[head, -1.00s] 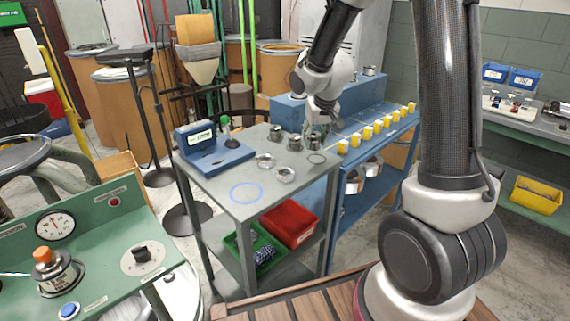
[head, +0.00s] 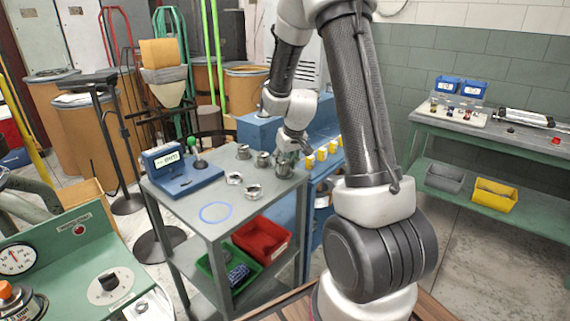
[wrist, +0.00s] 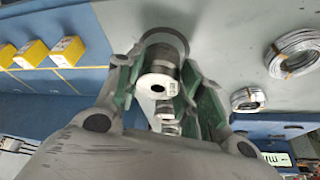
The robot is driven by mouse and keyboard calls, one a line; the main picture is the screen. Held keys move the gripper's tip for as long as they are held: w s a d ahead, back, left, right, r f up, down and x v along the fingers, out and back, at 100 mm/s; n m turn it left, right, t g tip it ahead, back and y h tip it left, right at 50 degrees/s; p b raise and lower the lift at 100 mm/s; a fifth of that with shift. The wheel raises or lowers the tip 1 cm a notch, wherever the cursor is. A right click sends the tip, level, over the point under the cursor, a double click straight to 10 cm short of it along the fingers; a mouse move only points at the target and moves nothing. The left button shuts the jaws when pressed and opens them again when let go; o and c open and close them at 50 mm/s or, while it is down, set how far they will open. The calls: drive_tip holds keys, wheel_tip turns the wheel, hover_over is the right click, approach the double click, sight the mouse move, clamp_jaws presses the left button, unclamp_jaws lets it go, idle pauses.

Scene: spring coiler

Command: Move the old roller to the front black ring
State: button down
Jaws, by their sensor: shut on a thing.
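My gripper (head: 286,160) is shut on the old roller (head: 284,170), a short grey metal cylinder, at the right edge of the grey table (head: 190,205). I cannot tell whether the roller touches the table. In the head view the ring is hidden behind roller and gripper.
A blue ring (head: 215,212) marks the clear front area. A blue bench with yellow blocks (head: 321,153) adjoins at the right.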

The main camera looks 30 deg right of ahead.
drive_tip(key=shift+f, duration=0.2)
drive_tip(key=shift+f, duration=0.1)
drive_tip(key=c, duration=0.9)
unclamp_jaws()
drive_tip(key=v, duration=1.2)
drive_tip(key=s+a+r, duration=0.5)
drive_tip(key=s+r, duration=0.3)
drive_tip(key=s, duration=0.8)
drive_tip(key=s+a+r, duration=0.1)
drive_tip(key=s, duration=0.4)
drive_tip(key=s+a+r, duration=0.1)
drive_tip(key=s, duration=0.4)
